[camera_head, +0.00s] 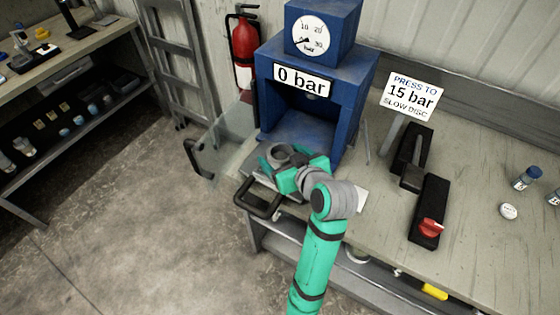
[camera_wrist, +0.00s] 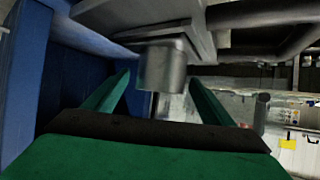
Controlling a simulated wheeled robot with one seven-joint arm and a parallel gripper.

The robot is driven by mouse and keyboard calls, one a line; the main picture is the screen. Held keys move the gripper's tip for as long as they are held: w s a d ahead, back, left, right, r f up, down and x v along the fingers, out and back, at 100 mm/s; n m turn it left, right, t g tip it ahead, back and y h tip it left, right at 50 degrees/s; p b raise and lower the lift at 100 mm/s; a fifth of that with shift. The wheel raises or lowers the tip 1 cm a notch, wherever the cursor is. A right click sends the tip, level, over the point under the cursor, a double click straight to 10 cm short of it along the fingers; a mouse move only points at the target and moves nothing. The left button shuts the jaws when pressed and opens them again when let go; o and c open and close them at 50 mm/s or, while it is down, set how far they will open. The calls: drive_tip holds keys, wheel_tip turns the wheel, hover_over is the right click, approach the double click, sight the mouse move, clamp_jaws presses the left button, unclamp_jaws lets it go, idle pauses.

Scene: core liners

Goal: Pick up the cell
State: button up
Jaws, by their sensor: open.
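A short grey metal cylinder, which looks like the cell (camera_wrist: 163,66), shows in the wrist view beyond my gripper (camera_wrist: 160,84). The two green fingers stand apart, one on each side of it, with visible gaps. I cannot tell how far it reaches between them. It sits against a dark grey plate at the top of that view. In the head view my gripper (camera_head: 290,172) is at the mouth of the blue press, and a grey round shape there may be the cell, partly hidden by my wrist.
The blue press (camera_head: 357,100) reads 0 bar, with its clear guard (camera_head: 222,140) swung open to the left. A dark handle (camera_head: 256,200) juts out in front. A black lever unit with a red knob (camera_head: 430,228) and a white sign (camera_head: 411,95) stand to the right.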

sight(278, 153)
drive_tip(key=shift+x, duration=2.7)
drive_tip(key=shift+s+f, duration=0.15)
drive_tip(key=shift+s, duration=0.05)
drive_tip(key=shift+c, duration=0.7)
clamp_jaws()
